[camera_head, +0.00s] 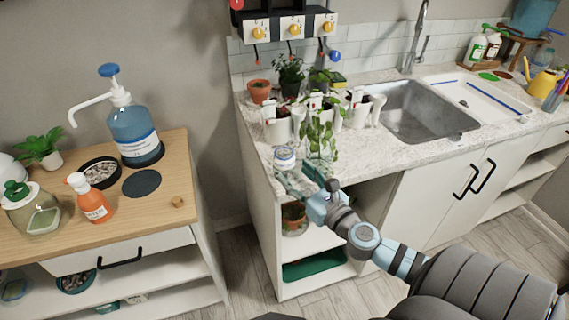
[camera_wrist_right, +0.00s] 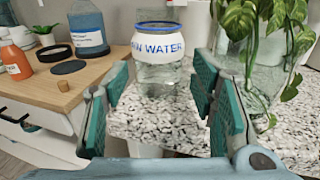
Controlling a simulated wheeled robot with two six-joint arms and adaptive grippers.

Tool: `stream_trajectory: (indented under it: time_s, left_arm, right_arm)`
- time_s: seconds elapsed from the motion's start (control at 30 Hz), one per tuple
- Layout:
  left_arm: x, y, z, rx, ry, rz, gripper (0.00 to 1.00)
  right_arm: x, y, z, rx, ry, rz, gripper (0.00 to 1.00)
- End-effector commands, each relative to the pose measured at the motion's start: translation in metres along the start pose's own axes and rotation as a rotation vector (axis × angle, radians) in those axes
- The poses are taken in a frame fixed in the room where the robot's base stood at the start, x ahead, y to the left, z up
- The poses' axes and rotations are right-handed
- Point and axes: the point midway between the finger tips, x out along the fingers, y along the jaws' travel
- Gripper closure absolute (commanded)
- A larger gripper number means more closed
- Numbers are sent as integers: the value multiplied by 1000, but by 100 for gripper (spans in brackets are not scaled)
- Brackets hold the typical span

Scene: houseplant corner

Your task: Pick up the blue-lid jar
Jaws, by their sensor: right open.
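The blue-lid jar (camera_wrist_right: 159,49) is a clear glass jar with a blue rim on top and a white band with blue lettering ending in "WATER". It stands upright near the front left corner of the speckled counter, and in the head view (camera_head: 284,158) it is small. My right gripper (camera_head: 302,179) is open and empty at the counter's front edge, just short of the jar. In the wrist view the jar shows between and beyond the green-padded fingers (camera_wrist_right: 157,95), with no visible contact. My left gripper is not in view.
A leafy plant in a clear glass vessel (camera_wrist_right: 268,60) stands close to the jar's right. White containers (camera_head: 278,129) stand behind it. A wooden cabinet top (camera_head: 175,178) at left holds a blue pump bottle (camera_head: 134,132) and an orange bottle (camera_head: 91,202). A sink (camera_head: 414,110) lies right.

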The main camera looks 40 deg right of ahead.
Motion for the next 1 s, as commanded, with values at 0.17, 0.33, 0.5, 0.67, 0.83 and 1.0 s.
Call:
stream_trajectory:
  time_s: [0.17, 0.33, 0.5, 0.67, 0.83, 1.0]
  left_arm:
    - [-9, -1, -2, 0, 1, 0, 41]
    - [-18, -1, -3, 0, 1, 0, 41]
    - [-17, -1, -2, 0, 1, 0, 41]
    - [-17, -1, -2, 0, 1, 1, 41]
    - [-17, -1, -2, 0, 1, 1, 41]
    - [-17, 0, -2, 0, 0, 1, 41]
  right_arm:
    - [26, 0, 1, 6, -3, -2, 48]
    - [54, 0, 0, 4, -1, 0, 48]
    - [56, 0, -3, 2, 1, 2, 48]
    - [55, 0, -4, 2, 1, 2, 68]
    - [55, 0, -3, 2, 1, 2, 88]
    - [55, 0, -3, 2, 1, 2, 88]
